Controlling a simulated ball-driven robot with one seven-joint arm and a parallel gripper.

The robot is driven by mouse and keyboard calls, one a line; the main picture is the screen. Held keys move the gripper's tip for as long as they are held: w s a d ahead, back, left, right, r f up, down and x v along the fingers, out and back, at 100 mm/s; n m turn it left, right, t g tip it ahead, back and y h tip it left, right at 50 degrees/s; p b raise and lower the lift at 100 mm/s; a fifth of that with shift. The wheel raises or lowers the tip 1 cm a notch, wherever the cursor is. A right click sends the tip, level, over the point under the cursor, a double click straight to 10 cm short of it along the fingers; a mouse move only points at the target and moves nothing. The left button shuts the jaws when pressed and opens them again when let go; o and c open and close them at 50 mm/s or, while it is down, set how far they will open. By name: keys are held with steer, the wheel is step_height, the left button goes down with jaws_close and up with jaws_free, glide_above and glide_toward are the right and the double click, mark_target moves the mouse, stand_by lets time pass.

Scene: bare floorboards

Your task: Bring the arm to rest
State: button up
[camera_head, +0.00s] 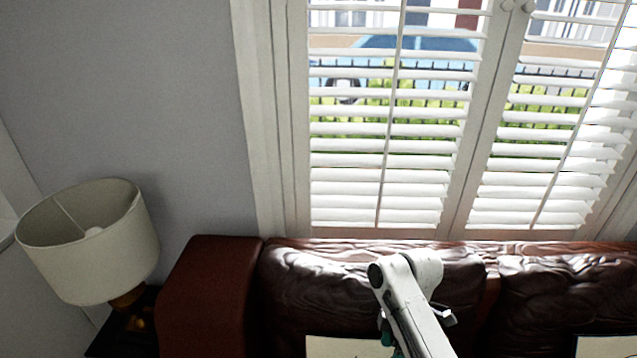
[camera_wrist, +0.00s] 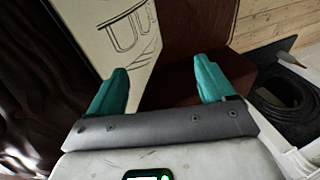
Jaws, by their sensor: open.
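My gripper (camera_wrist: 161,66) shows in the wrist view with its two teal fingers spread wide apart. Nothing is between the fingers; they are open and empty. A cream cushion with a black line drawing (camera_wrist: 118,28) lies beyond the left finger, and a red-brown surface (camera_wrist: 190,42) lies beyond the gap. In the head view my white arm reaches up at the lower middle, in front of the brown leather sofa (camera_head: 215,300). Only a small teal part shows beside the arm there, and the fingertips are hidden.
A lamp with a cream shade (camera_head: 90,240) stands left of the sofa on a dark side table (camera_head: 143,343). White shutters (camera_head: 385,190) cover the window behind the sofa. Wooden floorboards (camera_wrist: 268,22) show at the wrist view's upper right.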

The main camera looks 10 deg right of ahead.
steer(key=s+a+f+m+t, duration=0.1)
steer(key=s+f+m, duration=0.1)
steer(key=s+m, duration=0.35)
steer(key=s+a+f+m+t, duration=0.1)
steer(key=s+f+m, duration=0.15)
steer(key=s, duration=0.55)
steer(key=s+d+r+m+t+h, duration=0.1)
steer(key=s+d+r+m, duration=0.1)
steer(key=s, duration=0.5)
steer(key=s+d+r+m+h, duration=0.1)
steer(key=s+d+r+m, duration=0.1)
steer(key=s+d+m, duration=0.3)
steer(key=s+m, duration=0.1)
steer(key=s, duration=0.2)
steer(key=shift+s+d+t, duration=0.25)
steer(key=shift+s+t, duration=0.05)
steer(key=shift+t, duration=0.1)
stand_by(0.4)
